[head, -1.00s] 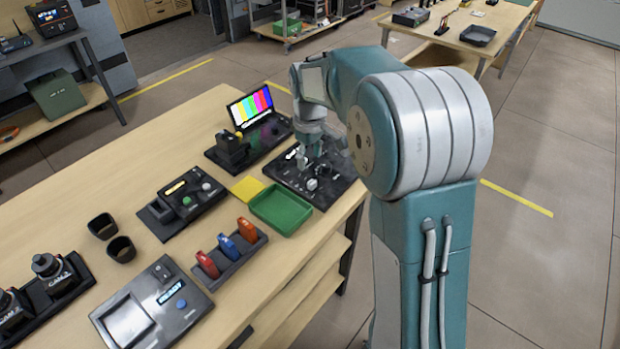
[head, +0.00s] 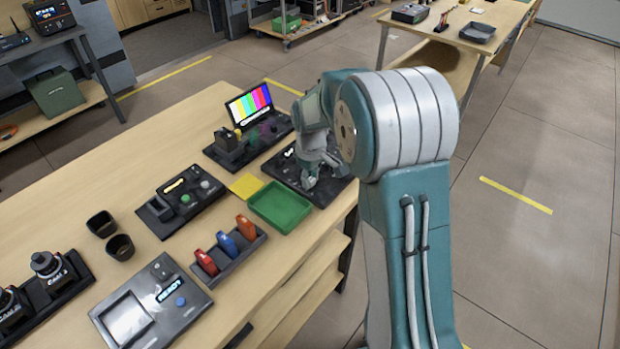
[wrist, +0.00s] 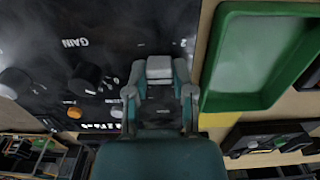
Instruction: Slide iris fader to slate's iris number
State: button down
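The dark control panel (head: 285,172) lies at the table's right end; the wrist view shows its GAIN lettering (wrist: 75,43) and knobs. A pale grey block (wrist: 160,68), seemingly the fader cap, stands on the panel. My gripper (wrist: 160,75) is low over the panel, its two fingertips against the block's left and right sides; in the head view the gripper (head: 311,180) is partly hidden by my arm. A screen with colour bars (head: 249,104) stands behind the panel; its line of text is too small to read. The fader's scale is not legible.
A green tray (head: 281,206) sits close beside the panel, with a yellow pad (head: 245,186) near it. A rack (head: 230,257) of red, blue and orange pieces stands in front. A button box (head: 181,200) and two black cups (head: 110,236) are further left.

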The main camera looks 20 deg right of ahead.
aim_at(293, 175)
jog(key=shift+w+a+f, duration=0.1)
jog(key=shift+w+a, duration=0.75)
jog(key=shift+w, duration=0.3)
jog(key=shift+w+a, duration=0.8)
jog(key=shift+w, duration=0.35)
jog(key=shift+c, duration=2.4)
grip_release()
jog(key=shift+w, duration=0.1)
notch_tip(293, 175, up, 12)
jog(key=shift+a, duration=0.1)
